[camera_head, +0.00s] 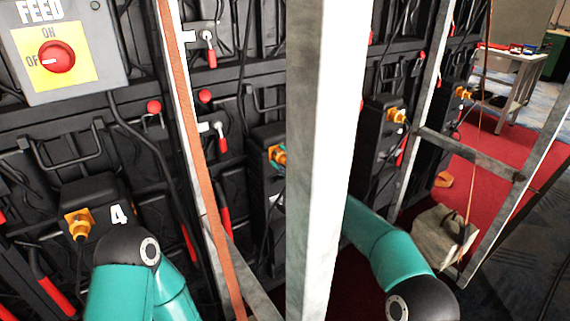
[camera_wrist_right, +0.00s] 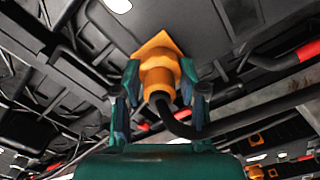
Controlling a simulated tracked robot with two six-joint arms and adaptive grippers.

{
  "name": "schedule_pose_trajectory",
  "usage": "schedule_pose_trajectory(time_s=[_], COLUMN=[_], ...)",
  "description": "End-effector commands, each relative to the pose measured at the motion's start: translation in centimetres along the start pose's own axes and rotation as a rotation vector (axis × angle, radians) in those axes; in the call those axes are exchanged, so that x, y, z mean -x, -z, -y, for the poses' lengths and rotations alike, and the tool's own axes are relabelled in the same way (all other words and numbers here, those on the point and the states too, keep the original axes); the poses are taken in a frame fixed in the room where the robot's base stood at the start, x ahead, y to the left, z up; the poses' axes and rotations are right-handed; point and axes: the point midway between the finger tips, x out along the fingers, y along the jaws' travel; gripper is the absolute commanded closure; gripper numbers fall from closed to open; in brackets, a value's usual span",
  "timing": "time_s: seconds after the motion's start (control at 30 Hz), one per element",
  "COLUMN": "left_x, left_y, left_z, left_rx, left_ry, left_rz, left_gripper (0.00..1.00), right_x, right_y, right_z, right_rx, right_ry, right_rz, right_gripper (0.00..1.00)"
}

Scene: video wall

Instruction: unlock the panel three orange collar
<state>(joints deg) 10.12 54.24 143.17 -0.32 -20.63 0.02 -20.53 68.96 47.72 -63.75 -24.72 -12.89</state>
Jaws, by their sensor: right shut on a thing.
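An orange collar (camera_wrist_right: 157,60) with a black cable leaving it fills the middle of the right wrist view. My right gripper (camera_wrist_right: 160,85) has one teal finger on each side of it and is shut on it. In the head view the same collar (camera_head: 280,157) shows small on a black box (camera_head: 268,132), just left of the pale post, with a bit of teal finger at it. The post hides much of that box and my right forearm, so its number is not readable. My left arm stands at the lower left; its gripper is not in view.
A pale upright post (camera_head: 325,150) and a thin brown-edged post (camera_head: 190,130) stand in front of the wall. Box 4 (camera_head: 100,195) has its own orange collar (camera_head: 78,224). A FEED switch box (camera_head: 110,70) is at upper left. A stone-like block (camera_head: 440,235) sits at right.

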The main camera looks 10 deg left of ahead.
Motion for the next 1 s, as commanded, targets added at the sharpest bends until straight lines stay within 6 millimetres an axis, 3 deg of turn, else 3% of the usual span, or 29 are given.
schedule_pose_trajectory(time_s=[0.23,0.73,0.77,0.9,1.0], left_x=[-0.64,-0.7,-0.7,-0.7,-0.7], left_y=[0.0,0.01,0.01,0.0,0.0], left_z=[0.23,0.25,0.25,0.25,0.25], left_rx=[0.0,0.0,0.0,0.0,0.0], left_ry=[0.0,0.0,0.0,0.0,0.0], left_rz=[0.0,0.0,0.0,0.0,0.0], left_gripper=[0.6,0.6,0.6,0.6,0.6], right_x=[-0.09,-0.13,-0.13,-0.11,-0.09], right_y=[0.22,0.32,0.33,0.25,0.2], right_z=[0.18,0.25,0.26,0.24,0.21], right_rx=[0.097,0.122,0.122,0.12,0.119], right_ry=[0.001,0.003,0.003,0.003,0.002], right_rz=[-0.004,-0.006,-0.006,-0.005,-0.004], right_gripper=[0.94,0.94,0.57,0.34,0.34])
